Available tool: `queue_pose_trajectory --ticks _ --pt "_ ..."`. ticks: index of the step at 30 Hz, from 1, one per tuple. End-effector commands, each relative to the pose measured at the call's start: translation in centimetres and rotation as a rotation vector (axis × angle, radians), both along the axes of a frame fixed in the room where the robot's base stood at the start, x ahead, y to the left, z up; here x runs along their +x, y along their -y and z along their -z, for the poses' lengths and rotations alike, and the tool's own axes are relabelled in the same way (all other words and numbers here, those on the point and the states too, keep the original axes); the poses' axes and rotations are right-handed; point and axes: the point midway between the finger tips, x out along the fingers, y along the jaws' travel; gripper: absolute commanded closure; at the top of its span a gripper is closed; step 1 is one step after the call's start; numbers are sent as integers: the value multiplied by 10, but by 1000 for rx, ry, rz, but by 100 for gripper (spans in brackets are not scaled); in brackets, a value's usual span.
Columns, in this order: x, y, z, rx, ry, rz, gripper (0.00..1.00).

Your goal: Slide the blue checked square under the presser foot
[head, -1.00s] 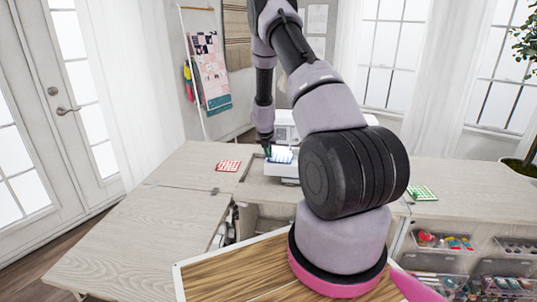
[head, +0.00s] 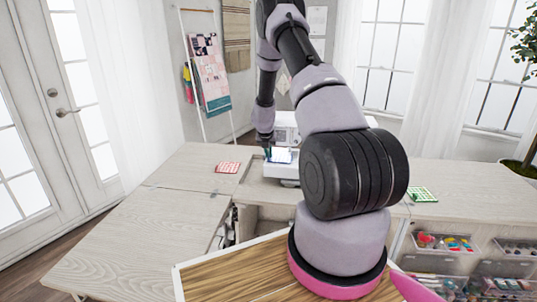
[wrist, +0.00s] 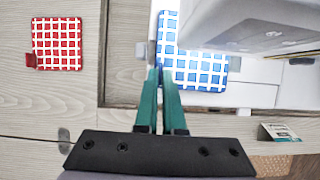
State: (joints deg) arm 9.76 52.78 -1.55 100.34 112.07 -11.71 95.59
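The blue checked square (head: 283,155) lies on the white bed of the sewing machine (head: 286,172). In the wrist view the blue checked square (wrist: 200,70) sits partly beneath the machine's overhanging head (wrist: 245,22), which covers its upper right part. My gripper (head: 267,152) is at the square's left edge. In the wrist view the green fingertips of my gripper (wrist: 159,72) come together at that edge and appear closed on a small blue bit of it. The presser foot is hidden by the machine's head, so I cannot tell how the square lies against it.
A red checked square (head: 228,167) lies on the table left of the machine. A green checked square (head: 423,194) lies on the right tabletop. A small card (wrist: 279,132) shows at lower right in the wrist view. The left table leaf (head: 140,235) is clear.

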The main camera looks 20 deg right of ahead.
Motion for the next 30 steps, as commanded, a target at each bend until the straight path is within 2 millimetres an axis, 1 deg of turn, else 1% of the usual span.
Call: queue_pose_trajectory --ticks 1,2,3,11,14,17,24,30 --pt "0 0 0 0 0 0 79" --pt "0 0 0 0 0 0 67" --pt "0 0 0 0 0 0 59" --pt "0 0 0 0 0 0 59" --pt "-1 -1 -4 0 1 1 59" --pt "-4 -4 -15 0 2 0 59" --pt "-22 -15 -59 1 3 1 59" --pt "-33 -24 -87 1 2 1 59"
